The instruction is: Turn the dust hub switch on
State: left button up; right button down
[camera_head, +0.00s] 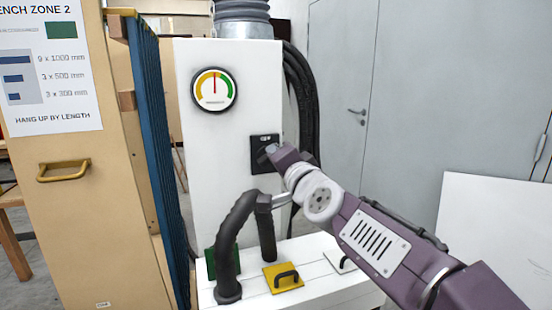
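The dust hub is a tall white cabinet (228,150) in the middle of the view. A black switch plate (260,165) with a small light label at its top is on the right part of its front face. My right gripper (272,150) is in front of this plate and covers part of it, including where a lever could be. I cannot tell whether it touches the switch or whether its fingers are open or shut. My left gripper is not in view.
A round gauge (214,89) is above left of the switch plate. A black hose (232,245) arches over the white base, beside a yellow handled plate (283,278). Black cables (303,95) hang at the cabinet's right. A wooden panel with a handle (63,171) stands left.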

dwell(0.6)
jog(key=c, duration=1.4)
grip_release()
jog(key=shift+o, duration=0.2)
jog(key=shift+s, duration=0.1)
jog(key=v, duration=0.7)
jog(key=shift+p, duration=0.3)
jog(key=shift+s, duration=0.1)
